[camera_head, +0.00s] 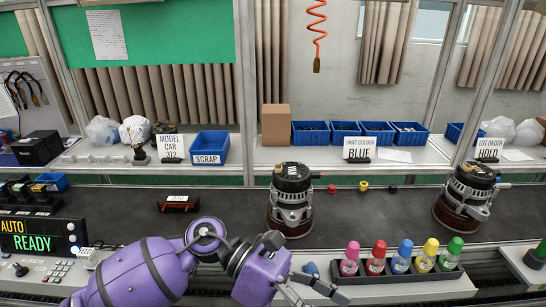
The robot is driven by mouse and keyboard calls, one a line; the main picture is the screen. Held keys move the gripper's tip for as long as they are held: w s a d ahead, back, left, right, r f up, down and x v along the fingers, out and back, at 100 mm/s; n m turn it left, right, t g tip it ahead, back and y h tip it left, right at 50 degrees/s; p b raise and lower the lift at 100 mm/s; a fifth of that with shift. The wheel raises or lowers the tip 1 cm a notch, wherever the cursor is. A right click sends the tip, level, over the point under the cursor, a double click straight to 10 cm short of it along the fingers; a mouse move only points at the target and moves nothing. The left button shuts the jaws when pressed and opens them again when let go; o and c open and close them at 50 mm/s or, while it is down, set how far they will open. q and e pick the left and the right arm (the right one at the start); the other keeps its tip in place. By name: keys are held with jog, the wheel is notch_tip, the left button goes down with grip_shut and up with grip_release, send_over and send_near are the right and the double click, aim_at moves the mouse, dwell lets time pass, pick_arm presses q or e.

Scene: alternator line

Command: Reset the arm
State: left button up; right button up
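My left arm, purple, comes in from the lower left across the front of the line. Its gripper (312,294) is at the bottom centre, pointing down and right. The two grey fingers look spread apart with nothing seen between them, and their tips are partly cut off by the frame edge. The gripper is left of the rack of bottles and in front of the nearer alternator (291,195), apart from it. A small blue thing (310,268) shows just behind the fingers. My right arm and gripper are not in view.
A second alternator (466,195) stands on the dark conveyor (375,215) at right. A black rack (395,278) holds several bottles with coloured caps. A control panel (38,235) reads AUTO READY at left. Blue bins, including the SCRAP bin (209,146), line the back shelf. The conveyor between the alternators is mostly clear.

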pick_arm(q)
jog(key=w+a+r+n+t+h+p, duration=0.1)
jog(key=w+n+t+h, duration=0.25)
jog(key=n+t, duration=0.5)
jog(key=w+a+r+n+t+h+p, duration=0.15)
jog(key=n+t+h, duration=0.35)
jog(key=n, duration=0.7)
jog(key=w+a+f+n+t+y+p, duration=0.25)
jog(key=a+f+n+t+y, duration=0.85)
jog(key=n, duration=0.7)
jog(key=s+a+f+n+g+y, duration=0.4)
jog(key=s+a+f+n+y, duration=0.6)
jog(key=f, duration=0.3)
jog(key=s+a+f+n+g, duration=0.2)
jog(key=s+f+n, duration=0.1)
jog(key=s, duration=0.4)
jog(key=s+a+f+n+g+p, duration=0.1)
jog(key=s+a+f+n+g, duration=0.2)
jog(key=s+f, duration=0.2)
jog(key=shift+s+a+y+p, duration=0.2)
jog(key=shift+s+y+p, duration=0.15)
jog(key=shift+s, duration=0.6)
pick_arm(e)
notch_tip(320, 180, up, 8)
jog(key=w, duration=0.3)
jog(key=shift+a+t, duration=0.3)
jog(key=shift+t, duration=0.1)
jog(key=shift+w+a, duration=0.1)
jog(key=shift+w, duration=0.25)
